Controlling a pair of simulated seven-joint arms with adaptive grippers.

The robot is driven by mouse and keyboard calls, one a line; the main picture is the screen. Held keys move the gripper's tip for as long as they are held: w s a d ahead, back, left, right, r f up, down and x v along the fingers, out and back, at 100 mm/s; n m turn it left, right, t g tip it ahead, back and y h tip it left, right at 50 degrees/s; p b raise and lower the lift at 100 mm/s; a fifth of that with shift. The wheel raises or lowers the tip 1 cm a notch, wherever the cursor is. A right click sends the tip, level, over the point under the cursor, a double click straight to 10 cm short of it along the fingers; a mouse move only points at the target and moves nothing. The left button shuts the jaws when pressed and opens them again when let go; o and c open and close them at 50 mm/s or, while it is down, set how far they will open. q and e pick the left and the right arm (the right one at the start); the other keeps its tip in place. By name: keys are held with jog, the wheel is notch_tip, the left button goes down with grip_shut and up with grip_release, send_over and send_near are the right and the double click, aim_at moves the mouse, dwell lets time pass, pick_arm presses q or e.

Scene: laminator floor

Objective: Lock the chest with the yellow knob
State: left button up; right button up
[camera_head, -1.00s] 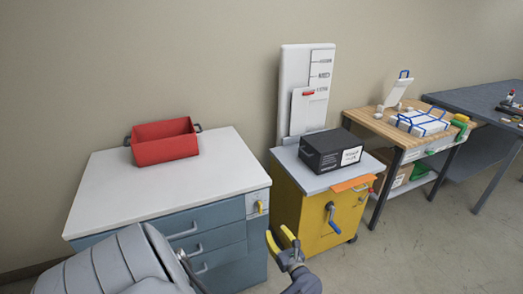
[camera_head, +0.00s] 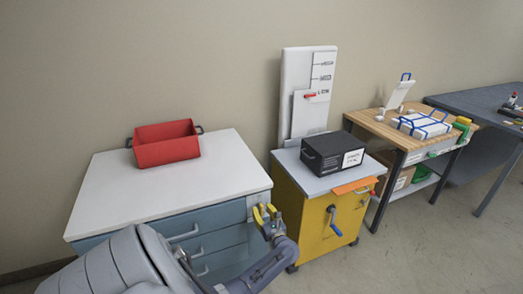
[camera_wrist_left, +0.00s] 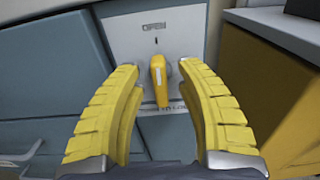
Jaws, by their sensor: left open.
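The chest (camera_head: 200,242) is a blue-grey drawer unit with a white top, at the left in the head view. Its yellow knob (camera_wrist_left: 158,82) sits on a pale plate (camera_wrist_left: 180,40) in the left wrist view, with its grip roughly upright. The plate reads OPEN above the knob; the lettering below is partly hidden. My left gripper (camera_head: 265,212) is at the chest's front right corner, open, with its yellow fingers (camera_wrist_left: 160,105) on either side of the knob and gaps visible. The gripper hides the knob in the head view. My right gripper is not in view.
A red bin (camera_head: 166,145) stands on the chest. Right of the chest is a yellow cabinet (camera_head: 310,222) with a blue-handled crank (camera_head: 334,222) and a black box (camera_head: 332,152) on top. A wooden bench (camera_head: 378,124) is farther right. Open floor lies in front.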

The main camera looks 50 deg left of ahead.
pick_arm(q)
jog(key=shift+w+a, duration=0.1)
jog(key=shift+a, duration=0.3)
jog(key=shift+o, duration=0.3)
grip_shut()
